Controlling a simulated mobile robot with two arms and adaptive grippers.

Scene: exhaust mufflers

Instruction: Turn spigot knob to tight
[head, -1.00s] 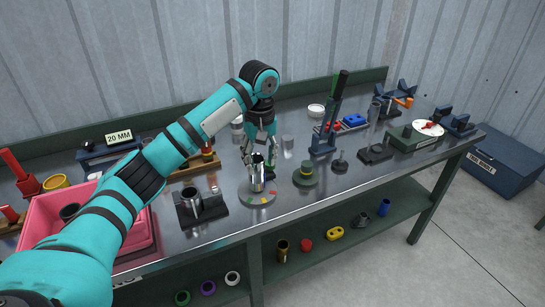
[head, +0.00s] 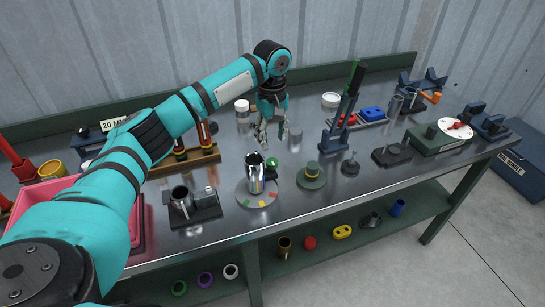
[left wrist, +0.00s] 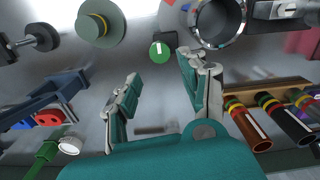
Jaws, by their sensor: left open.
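A shiny metal cylinder (head: 255,175) stands upright on a round grey base (head: 243,196) with coloured patches. A small dark spigot (head: 271,163) sticks out at its back right. In the left wrist view, its round green knob (left wrist: 160,52) with a white line faces the camera, beside the cylinder's open rim (left wrist: 217,40). The white line runs roughly up and down in that picture. My left gripper (head: 271,138) is open and empty, pointing down behind the cylinder. In the left wrist view, its fingers (left wrist: 158,75) are spread below the knob, apart from it. My right gripper is out of view.
A green stepped disc (head: 312,175) stands right of the cylinder. A blue upright clamp (head: 335,133) is behind it. A wooden rack with tubes (head: 190,162) and a dark block fixture (head: 194,209) lie left. Bare metal tabletop surrounds the gripper.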

